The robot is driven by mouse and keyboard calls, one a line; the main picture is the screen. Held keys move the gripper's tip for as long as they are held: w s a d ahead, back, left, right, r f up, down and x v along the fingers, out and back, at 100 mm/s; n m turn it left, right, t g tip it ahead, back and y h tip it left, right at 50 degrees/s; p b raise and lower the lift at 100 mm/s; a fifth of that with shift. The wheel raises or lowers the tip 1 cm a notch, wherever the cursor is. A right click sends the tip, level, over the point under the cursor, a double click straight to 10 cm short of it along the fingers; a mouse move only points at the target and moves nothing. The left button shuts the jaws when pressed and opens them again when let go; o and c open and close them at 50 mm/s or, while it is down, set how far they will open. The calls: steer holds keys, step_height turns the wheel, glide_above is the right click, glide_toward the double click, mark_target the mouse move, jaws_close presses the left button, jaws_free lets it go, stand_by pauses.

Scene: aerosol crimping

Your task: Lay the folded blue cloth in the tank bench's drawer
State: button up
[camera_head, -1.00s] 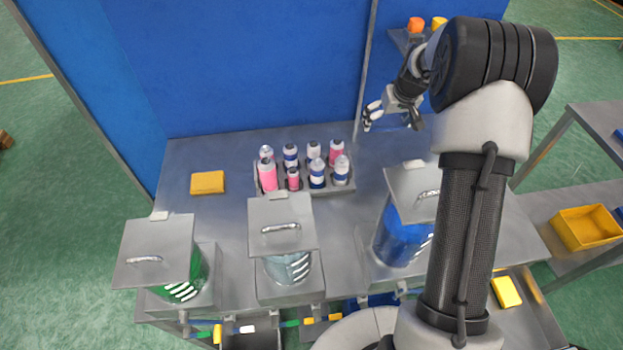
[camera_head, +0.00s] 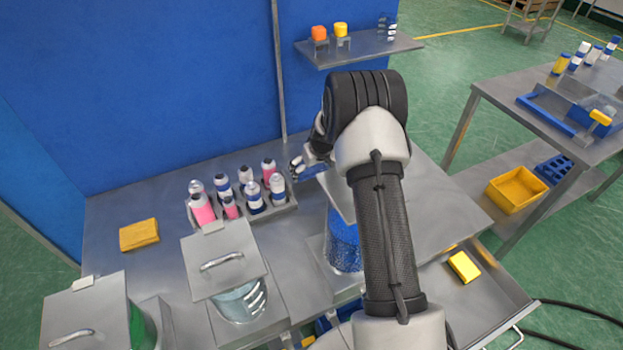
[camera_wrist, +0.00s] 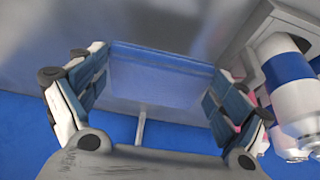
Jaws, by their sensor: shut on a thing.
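My gripper (camera_head: 300,170) is shut on the folded blue cloth (camera_head: 313,171), a flat blue piece. The cloth also shows between the fingers in the wrist view (camera_wrist: 160,80). The gripper is above the tank bench (camera_head: 180,190), just right of the bottle rack. The bench's drawer (camera_head: 490,297) is pulled out at the lower right in the head view, and a yellow block-like item (camera_head: 464,267) lies in it. My arm hides part of the bench and of the drawer's left side.
The rack (camera_head: 284,208) holds several pink, blue and white bottles; one bottle (camera_wrist: 287,80) is close to the gripper. Lidded tanks (camera_head: 343,245) line the bench front. A yellow cloth-like piece (camera_head: 139,234) lies left. A shelf (camera_head: 365,50) juts from the blue wall.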

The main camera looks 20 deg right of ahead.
mark_target(312, 177)
steer(key=shift+f+b, duration=0.5)
steer(key=shift+f, duration=1.45)
steer(key=shift+f, duration=0.1)
steer(key=shift+f, duration=0.15)
steer(key=o, duration=0.7)
steer(key=shift+r, duration=0.2)
